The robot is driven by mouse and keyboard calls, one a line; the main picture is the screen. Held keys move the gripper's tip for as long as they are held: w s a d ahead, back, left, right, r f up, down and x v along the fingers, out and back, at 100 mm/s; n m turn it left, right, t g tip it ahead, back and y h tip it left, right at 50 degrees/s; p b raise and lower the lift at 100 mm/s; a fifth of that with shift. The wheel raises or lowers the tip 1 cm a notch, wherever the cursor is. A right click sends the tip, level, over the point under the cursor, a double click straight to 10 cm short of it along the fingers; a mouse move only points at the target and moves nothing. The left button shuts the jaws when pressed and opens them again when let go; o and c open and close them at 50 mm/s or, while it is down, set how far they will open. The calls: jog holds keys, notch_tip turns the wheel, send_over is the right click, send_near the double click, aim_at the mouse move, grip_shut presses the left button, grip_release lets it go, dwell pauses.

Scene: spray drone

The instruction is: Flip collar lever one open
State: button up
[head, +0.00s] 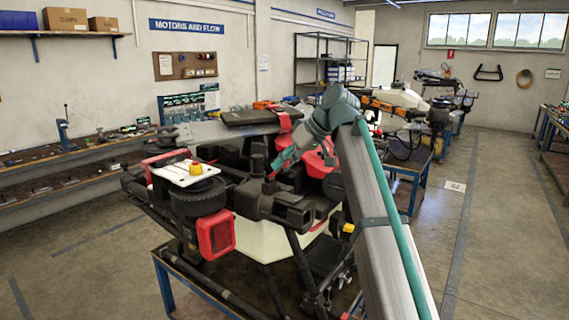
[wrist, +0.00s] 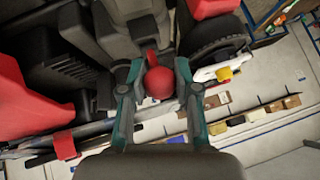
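The spray drone (head: 255,205) stands on a blue-framed stand, with black arms and joints, red parts and a pale tank. In the wrist view, a red ball-ended lever (wrist: 160,83) shows at the dark joint of an arm; I take it as a collar lever, but no number is readable. My gripper (wrist: 160,72) is open, with one teal finger on each side of the red ball and a small gap visible. Contact is not clear. In the head view, my gripper (head: 277,168) reaches down among the dark joints; the lever there cannot be made out.
A white plate with a yellow button (head: 195,169) sits on the drone's left; it also shows in the wrist view (wrist: 224,74). A red pod (head: 216,234) hangs below it. Dark parts crowd round my gripper. A workbench (head: 75,160) runs along the left wall.

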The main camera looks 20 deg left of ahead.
jog(key=o, duration=0.4)
jog(key=shift+a, duration=0.1)
jog(key=shift+o, duration=0.2)
jog(key=shift+r, duration=0.1)
jog(key=v, duration=1.2)
